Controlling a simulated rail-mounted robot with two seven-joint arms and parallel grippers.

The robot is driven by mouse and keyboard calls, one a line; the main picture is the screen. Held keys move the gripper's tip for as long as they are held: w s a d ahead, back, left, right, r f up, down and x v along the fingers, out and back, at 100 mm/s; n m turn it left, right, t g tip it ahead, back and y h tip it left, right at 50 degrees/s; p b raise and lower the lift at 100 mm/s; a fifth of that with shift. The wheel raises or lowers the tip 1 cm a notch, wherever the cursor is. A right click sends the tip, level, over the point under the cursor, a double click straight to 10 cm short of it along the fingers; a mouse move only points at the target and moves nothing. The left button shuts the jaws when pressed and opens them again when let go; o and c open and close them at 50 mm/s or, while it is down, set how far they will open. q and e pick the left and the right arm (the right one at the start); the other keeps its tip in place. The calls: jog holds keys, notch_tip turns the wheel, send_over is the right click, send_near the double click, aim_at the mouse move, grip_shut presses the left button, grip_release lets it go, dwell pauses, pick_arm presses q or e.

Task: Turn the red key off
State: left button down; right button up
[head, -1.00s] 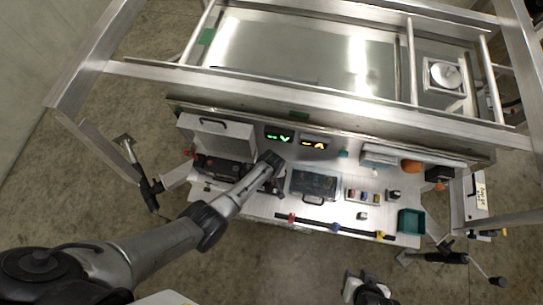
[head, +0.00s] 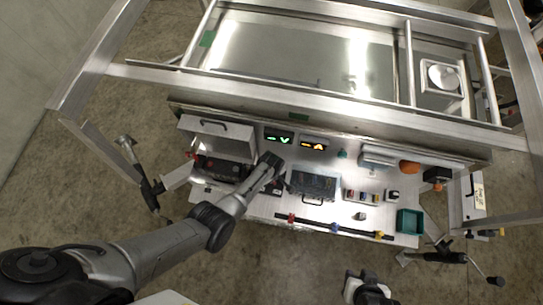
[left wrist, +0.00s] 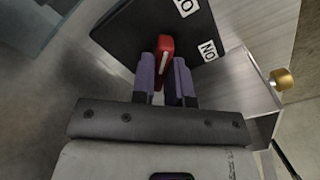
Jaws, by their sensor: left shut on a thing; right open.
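In the left wrist view the red key (left wrist: 165,50) stands up from a black panel (left wrist: 125,32). My left gripper (left wrist: 165,74) has its two purple fingers shut on the key, one on each side. White labels with black letters sit on the panel right of the key; they are only partly readable. In the head view my left arm reaches over the left part of the workbench (head: 262,205), and its dark wrist hides the key there. My right gripper (head: 367,290) is open and empty at the bottom edge, in front of the bench.
A brass knob (left wrist: 284,79) is right of the panel in the left wrist view. On the bench are a white box (head: 215,138), green and orange displays (head: 279,137), a dark case (head: 312,184), a teal bin (head: 409,221) and a black bar (head: 330,228). Metal frame beams surround the bench.

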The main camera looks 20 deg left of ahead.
pick_arm(q)
jog(key=c, duration=1.1)
grip_release()
jog(key=shift+r, duration=0.1)
jog(key=shift+r+p, duration=0.3)
notch_tip(320, 180, up, 13)
jog(key=p, duration=0.3)
jog(key=shift+p, duration=0.4)
